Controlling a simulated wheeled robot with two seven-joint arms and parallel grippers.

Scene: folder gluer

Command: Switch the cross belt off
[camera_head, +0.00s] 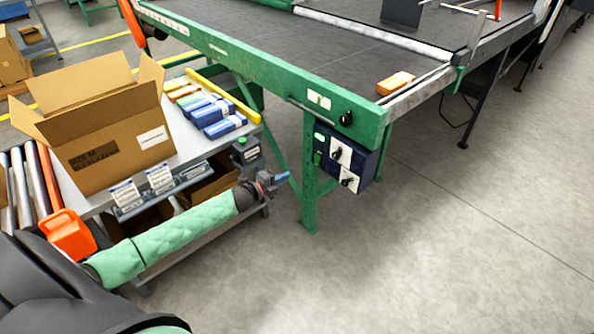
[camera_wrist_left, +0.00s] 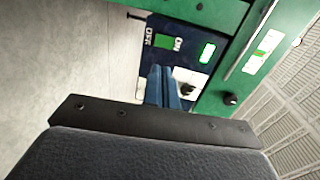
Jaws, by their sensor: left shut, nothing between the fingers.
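A dark blue switch box (camera_head: 345,158) hangs under the corner of the green belt frame. It carries two white plates with black rotary knobs, the upper knob (camera_head: 337,154) and the lower knob (camera_head: 348,181), plus green parts at its left. In the left wrist view the box face (camera_wrist_left: 199,80) shows small markings, green patches and one black knob (camera_wrist_left: 187,90). I cannot read which switch serves the cross belt. My left gripper (camera_head: 284,177) is shut and empty, left of the box in the head view. Its blue fingers (camera_wrist_left: 163,88) cover part of the box face. My right gripper is out of view.
Another black knob (camera_head: 346,118) sits on the green frame (camera_head: 285,78) above the box. A green leg (camera_head: 309,180) stands beside the box. A bench with an open carton (camera_head: 110,135) lies beyond my left arm. The floor to the right is clear.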

